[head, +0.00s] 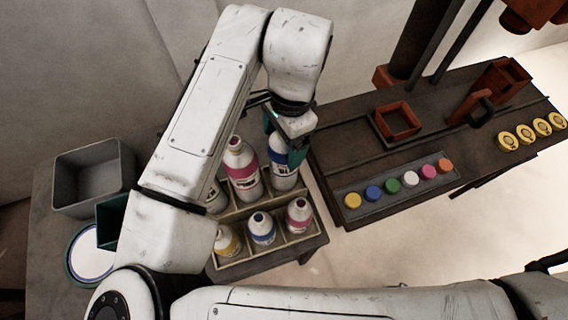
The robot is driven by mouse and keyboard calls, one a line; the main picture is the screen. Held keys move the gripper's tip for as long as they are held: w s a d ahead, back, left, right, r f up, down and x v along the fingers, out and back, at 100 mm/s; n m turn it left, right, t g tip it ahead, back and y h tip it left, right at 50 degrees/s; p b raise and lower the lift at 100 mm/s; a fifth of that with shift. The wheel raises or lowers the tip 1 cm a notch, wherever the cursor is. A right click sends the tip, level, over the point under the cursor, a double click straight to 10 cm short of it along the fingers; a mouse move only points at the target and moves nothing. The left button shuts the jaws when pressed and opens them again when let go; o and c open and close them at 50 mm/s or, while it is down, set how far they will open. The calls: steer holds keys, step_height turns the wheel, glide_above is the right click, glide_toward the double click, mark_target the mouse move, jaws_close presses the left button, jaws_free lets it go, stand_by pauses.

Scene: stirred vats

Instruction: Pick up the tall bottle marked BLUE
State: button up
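A tall white bottle with a blue band (284,174) stands upright in the back right compartment of a wooden crate (273,256). Its lettering is only partly readable. My gripper (284,140), with teal fingers, is at the top of this bottle, with a finger on either side of its neck. The fingers and wrist hide the bottle's cap, so I cannot tell whether they are closed on it. A shorter bottle with a blue band (262,231) stands in the front row of the crate.
A tall pink-banded bottle (243,170) stands just left of my gripper. Short yellow (227,243) and pink (299,217) bottles fill the front row. A grey bin (87,180) is at left. A bench with coloured knobs (391,187) is at right.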

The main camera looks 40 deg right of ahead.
jaws_close()
stand_by(0.6)
